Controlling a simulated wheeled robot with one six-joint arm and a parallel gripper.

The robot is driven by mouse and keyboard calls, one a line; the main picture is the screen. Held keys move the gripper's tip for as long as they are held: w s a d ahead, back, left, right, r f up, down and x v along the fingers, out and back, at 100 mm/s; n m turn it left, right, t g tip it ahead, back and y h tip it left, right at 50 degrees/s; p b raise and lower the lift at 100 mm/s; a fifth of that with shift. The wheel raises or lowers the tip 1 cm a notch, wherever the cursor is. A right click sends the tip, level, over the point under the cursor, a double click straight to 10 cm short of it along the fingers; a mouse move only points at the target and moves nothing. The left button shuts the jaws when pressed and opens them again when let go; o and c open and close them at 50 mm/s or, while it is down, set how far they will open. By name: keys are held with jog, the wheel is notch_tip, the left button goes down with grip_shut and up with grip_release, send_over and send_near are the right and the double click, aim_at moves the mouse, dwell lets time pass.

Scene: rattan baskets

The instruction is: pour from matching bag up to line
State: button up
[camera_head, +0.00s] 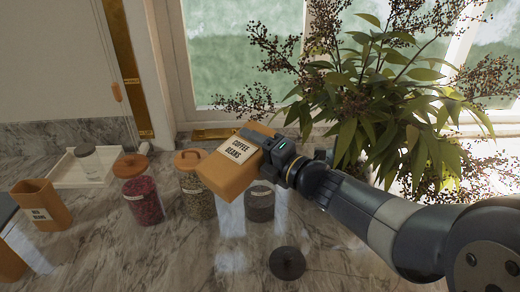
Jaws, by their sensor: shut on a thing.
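My gripper (265,153) is shut on an orange bag (229,176) labelled COFFEE BEANS. It holds the bag tilted, in the air above the counter. The bag's opening and any flow from it cannot be made out. A glass jar (260,205) with dark grey-brown contents and a pale label stands just below and right of the bag, its top partly hidden. A dark round lid (287,263) lies in front of it. A fill line cannot be made out. Another orange bag (42,205), its label seeming to read RED BEANS, stands at the left.
A jar with red contents (142,203) and one with greenish-brown contents (197,200), both orange-lidded, stand left of the held bag. A white tray (70,173) is behind them. A leafy plant (385,95) crowds the back right.

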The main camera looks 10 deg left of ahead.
jog(key=shift+w+d+f+m+p, duration=0.15)
jog(key=shift+w+d+m+p, duration=0.15)
jog(key=shift+m+p, duration=0.3)
jog(key=shift+w+r+m+p, duration=0.25)
jog(key=shift+m+p, duration=0.55)
jog(key=shift+p, duration=0.6)
dwell(1.8)
jog(key=shift+w+d+f+m+p, duration=0.15)
jog(key=shift+f+m+p, duration=0.2)
jog(key=shift+m+p, duration=0.5)
dwell(3.4)
